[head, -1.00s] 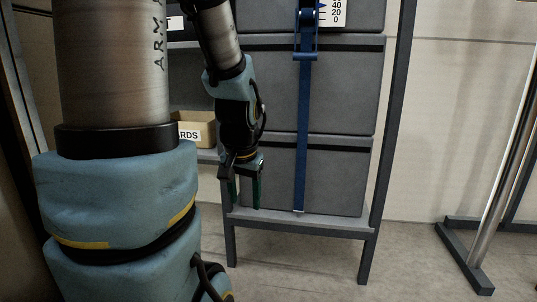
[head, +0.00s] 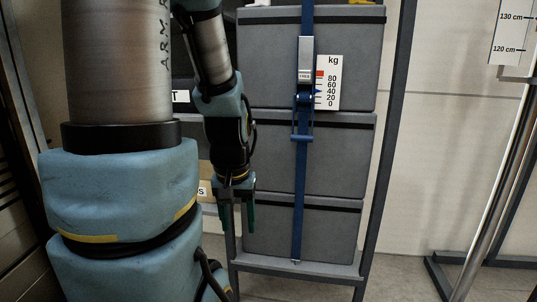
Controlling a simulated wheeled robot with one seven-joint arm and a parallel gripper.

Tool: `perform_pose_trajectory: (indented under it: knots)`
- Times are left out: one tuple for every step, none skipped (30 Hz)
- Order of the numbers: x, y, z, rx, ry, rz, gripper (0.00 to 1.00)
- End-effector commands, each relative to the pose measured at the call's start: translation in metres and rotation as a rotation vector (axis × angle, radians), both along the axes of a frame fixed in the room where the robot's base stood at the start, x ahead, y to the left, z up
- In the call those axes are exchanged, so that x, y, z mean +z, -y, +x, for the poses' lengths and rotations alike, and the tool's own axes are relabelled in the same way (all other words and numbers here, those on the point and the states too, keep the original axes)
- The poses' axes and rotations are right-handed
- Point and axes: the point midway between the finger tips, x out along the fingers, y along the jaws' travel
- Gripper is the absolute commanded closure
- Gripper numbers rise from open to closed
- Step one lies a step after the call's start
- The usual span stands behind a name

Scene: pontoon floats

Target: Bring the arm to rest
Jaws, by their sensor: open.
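My gripper (head: 237,218) hangs at the end of my arm with its fingers pointing down. It is open, with a gap between the two green-lined fingers, and nothing is between them. It is in front of the left edge of a stack of grey boxes (head: 345,150) on a metal rack (head: 300,267). I cannot tell how far it is from the boxes.
A blue strap (head: 300,180) with a buckle runs down the boxes, beside a kg scale label (head: 327,83). A cardboard box (head: 206,190) is partly hidden behind my arm. A metal stand (head: 470,240) is at right; floor between is clear.

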Motion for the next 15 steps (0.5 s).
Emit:
perform_pose_trajectory:
  knots:
    - [0.033,0.0,0.0,0.0,0.0,0.0,0.42]
    - [0.043,0.0,0.0,0.0,0.0,0.0,0.42]
    - [0.055,0.0,0.0,0.0,0.0,0.0,0.42]
    - [0.064,0.0,0.0,0.0,0.0,0.0,0.42]
    - [0.073,0.0,0.0,0.0,0.0,0.0,0.42]
    - [0.084,0.0,0.0,0.0,0.0,0.0,0.42]
    - [0.092,0.0,0.0,0.0,0.0,0.0,0.42]
    - [0.099,0.0,0.0,0.0,0.0,0.0,0.42]
    - [0.107,0.0,0.0,0.0,0.0,0.0,0.42]
    - [0.113,0.0,0.0,0.0,0.0,0.0,0.42]
    - [0.117,0.0,0.0,-0.001,0.0,0.0,0.42]
    - [0.123,0.0,0.0,-0.001,0.0,0.0,0.42]
    - [0.126,0.0,0.0,-0.001,0.0,0.0,0.42]
    - [0.128,0.0,0.0,-0.001,0.0,0.0,0.42]
    - [0.13,0.0,0.0,-0.001,0.0,0.0,0.42]
